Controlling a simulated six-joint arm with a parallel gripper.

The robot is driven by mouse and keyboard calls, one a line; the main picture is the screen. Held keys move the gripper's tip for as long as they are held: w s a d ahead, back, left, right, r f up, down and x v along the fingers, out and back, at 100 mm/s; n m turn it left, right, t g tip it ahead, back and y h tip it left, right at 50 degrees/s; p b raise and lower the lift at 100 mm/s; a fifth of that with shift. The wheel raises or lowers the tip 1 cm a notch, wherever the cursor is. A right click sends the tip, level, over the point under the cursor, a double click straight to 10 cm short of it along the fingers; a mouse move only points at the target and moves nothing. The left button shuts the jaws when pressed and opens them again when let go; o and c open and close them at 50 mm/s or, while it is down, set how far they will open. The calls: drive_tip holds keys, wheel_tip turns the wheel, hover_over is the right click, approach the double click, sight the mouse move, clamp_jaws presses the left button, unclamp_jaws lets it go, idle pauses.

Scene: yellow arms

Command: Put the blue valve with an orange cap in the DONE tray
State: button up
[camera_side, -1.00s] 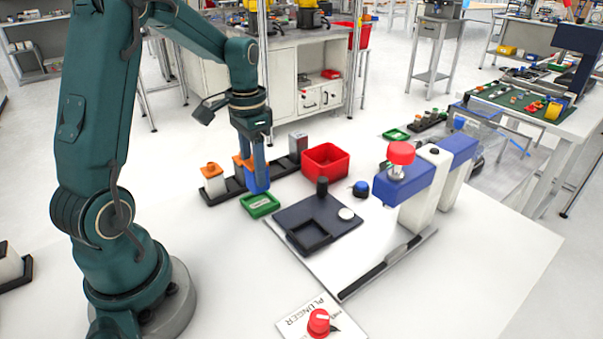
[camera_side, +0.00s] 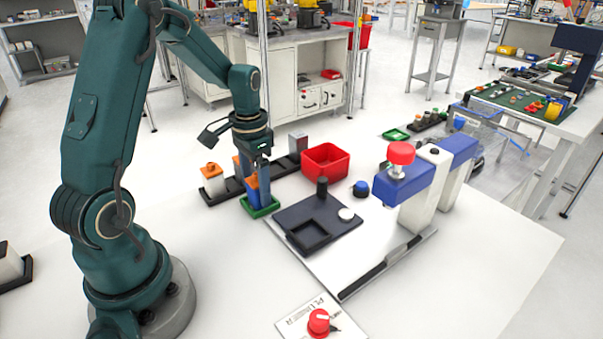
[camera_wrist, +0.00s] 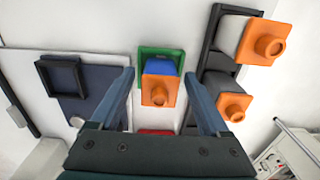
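The blue valve with an orange cap (camera_wrist: 159,90) stands in the small green tray (camera_wrist: 147,52), seen from above in the wrist view. In the side view the tray (camera_side: 272,207) holds the valve (camera_side: 258,197), which looks upright; no label on the tray can be read. My gripper (camera_wrist: 160,76) is open, with one finger on each side of the valve and a gap visible at both sides. In the side view my gripper (camera_side: 254,172) is just above and around the cap, which its fingers partly hide.
A dark rack (camera_side: 222,194) behind the tray holds two more orange-capped valves, one white (camera_side: 213,184), and a grey block (camera_side: 298,143). A red bin (camera_side: 326,160) stands right of it. A dark fixture plate (camera_side: 290,213) lies close to the tray's right.

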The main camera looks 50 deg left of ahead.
wheel_tip(320, 180, up, 11)
drive_tip(key=shift+r, duration=0.2)
drive_tip(key=s+d+t, duration=0.2)
drive_tip(key=s+d, duration=0.3)
drive_tip(key=d, duration=0.2)
drive_tip(key=s+d+r+t, duration=0.1)
drive_tip(key=s+d+t, duration=0.2)
drive_tip(key=s+d, duration=0.2)
drive_tip(key=d, duration=0.3)
drive_tip(key=shift+r+t, duration=0.2)
drive_tip(key=shift+t, duration=0.1)
drive_tip(key=shift+a, duration=0.1)
